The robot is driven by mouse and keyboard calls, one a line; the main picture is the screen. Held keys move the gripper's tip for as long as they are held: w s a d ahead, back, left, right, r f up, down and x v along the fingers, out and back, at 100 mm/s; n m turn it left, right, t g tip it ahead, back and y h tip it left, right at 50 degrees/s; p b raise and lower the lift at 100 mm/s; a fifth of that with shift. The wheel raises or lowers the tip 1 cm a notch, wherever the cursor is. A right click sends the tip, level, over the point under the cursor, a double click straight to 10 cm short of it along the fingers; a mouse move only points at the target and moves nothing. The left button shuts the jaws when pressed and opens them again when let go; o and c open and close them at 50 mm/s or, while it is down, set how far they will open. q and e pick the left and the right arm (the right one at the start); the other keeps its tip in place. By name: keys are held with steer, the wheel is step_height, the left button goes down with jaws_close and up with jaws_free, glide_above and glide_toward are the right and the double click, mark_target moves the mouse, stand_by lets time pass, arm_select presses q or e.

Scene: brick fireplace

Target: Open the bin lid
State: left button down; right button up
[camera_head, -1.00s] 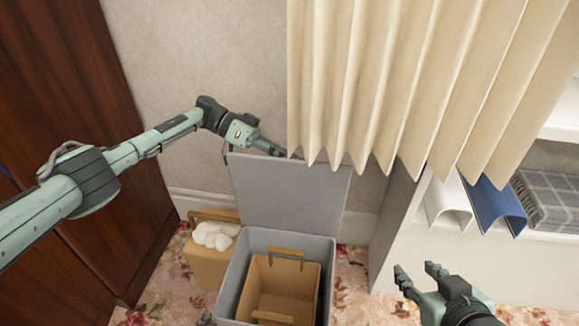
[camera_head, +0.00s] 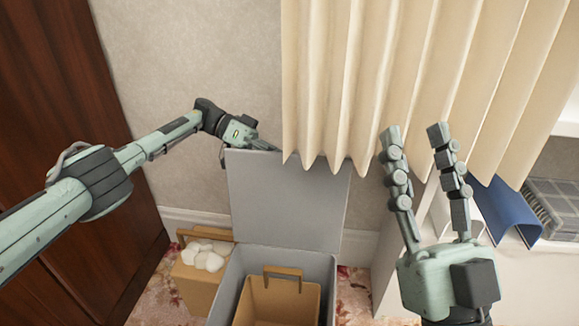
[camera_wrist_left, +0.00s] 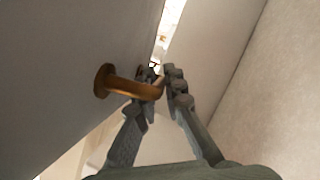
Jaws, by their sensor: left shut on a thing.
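The grey bin (camera_head: 318,262) stands on the floor with its lid (camera_head: 285,200) raised upright at the back edge, so the inside shows. My left gripper (camera_head: 268,146) is at the top edge of the lid, its fingertips partly hidden behind it. In the left wrist view, my left gripper (camera_wrist_left: 163,78) is shut on a bronze-coloured handle (camera_wrist_left: 118,83) that sticks out from the lid's face (camera_wrist_left: 60,80). My right gripper (camera_head: 414,137) is open and empty, fingers pointing up, in front of the curtain and apart from the bin.
A tan box (camera_head: 278,296) with a handle sits inside the bin. Another tan box (camera_head: 195,283) with white round things stands to the left. A pleated cream curtain (camera_head: 380,70) hangs close to the lid's right. A dark wood cabinet (camera_head: 60,110) is at left, a white shelf at right.

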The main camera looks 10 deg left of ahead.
arm_select(q)
steer(key=shift+w+f, duration=0.1)
steer(key=shift+f, duration=0.05)
arm_select(e)
steer(key=shift+s+d+r+t, duration=0.2)
steer(key=shift+s+r+t, duration=0.1)
arm_select(q)
steer(key=c, duration=1.9)
jaws_free()
step_height(320, 180, up, 10)
steer(key=shift+r, duration=0.1)
